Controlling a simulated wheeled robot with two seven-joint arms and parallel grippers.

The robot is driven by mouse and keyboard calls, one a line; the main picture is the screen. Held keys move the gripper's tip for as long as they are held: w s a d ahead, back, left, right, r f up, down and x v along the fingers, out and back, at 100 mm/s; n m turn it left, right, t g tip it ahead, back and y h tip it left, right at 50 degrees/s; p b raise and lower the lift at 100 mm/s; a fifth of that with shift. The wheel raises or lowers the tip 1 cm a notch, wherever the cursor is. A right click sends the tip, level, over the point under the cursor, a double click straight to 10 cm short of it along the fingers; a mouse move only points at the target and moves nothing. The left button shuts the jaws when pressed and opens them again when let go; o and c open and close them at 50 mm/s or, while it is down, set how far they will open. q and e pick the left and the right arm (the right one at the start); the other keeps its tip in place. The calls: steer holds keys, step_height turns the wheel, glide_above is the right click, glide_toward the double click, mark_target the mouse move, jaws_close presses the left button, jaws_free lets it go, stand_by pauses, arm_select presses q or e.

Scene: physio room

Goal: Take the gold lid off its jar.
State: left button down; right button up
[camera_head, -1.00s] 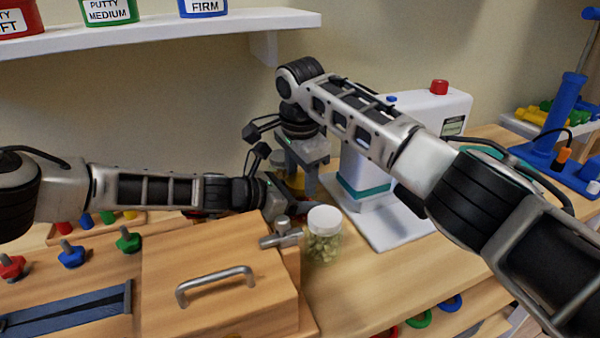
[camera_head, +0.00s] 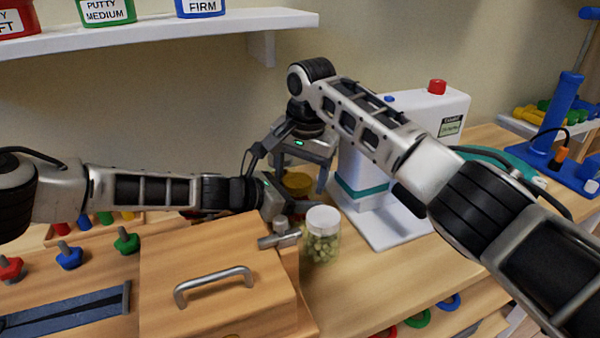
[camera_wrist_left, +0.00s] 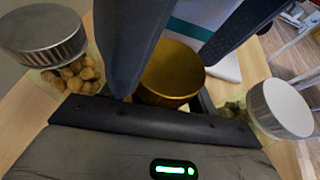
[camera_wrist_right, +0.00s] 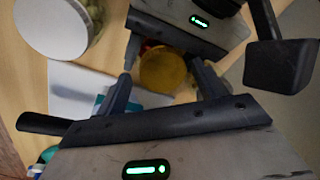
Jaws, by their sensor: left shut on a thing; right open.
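The gold lid (camera_head: 297,182) sits on its jar behind the wooden box, partly covered by my grippers. It also shows in the left wrist view (camera_wrist_left: 172,72) and the right wrist view (camera_wrist_right: 162,70). My left gripper (camera_head: 283,195) reaches in from the left at a low level and is shut on the gold-lidded jar; the jar's body is mostly hidden. My right gripper (camera_head: 302,165) is open above the jar, with the gold lid showing between its fingers in the right wrist view. I cannot tell whether those fingers touch the lid.
A white-lidded jar (camera_head: 322,235) of green pieces stands close in front. A silver-lidded jar (camera_wrist_left: 42,38) shows in the left wrist view. The wooden box (camera_head: 215,270) with a metal handle lies nearer. A white machine (camera_head: 400,140) stands right behind; a shelf (camera_head: 200,35) hangs above.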

arm_select(q)
steer(key=shift+d, duration=0.15)
arm_select(e)
step_height(320, 180, up, 4)
steer(key=shift+a+r, duration=0.1)
steer(key=shift+o, duration=0.8)
steer(key=shift+r, duration=0.3)
step_height(320, 180, up, 7)
steer(key=s+m, duration=0.2)
steer(key=m, duration=0.1)
steer(key=shift+h, duration=0.3)
steer(key=f, duration=0.4)
steer(key=w+f, duration=0.1)
steer(key=f, duration=0.2)
steer(key=w+f, duration=0.1)
steer(key=f, duration=0.3)
steer(key=shift+f, duration=0.35)
steer(key=c, duration=1.2)
steer(key=o, duration=1.1)
steer(key=shift+c, duration=0.2)
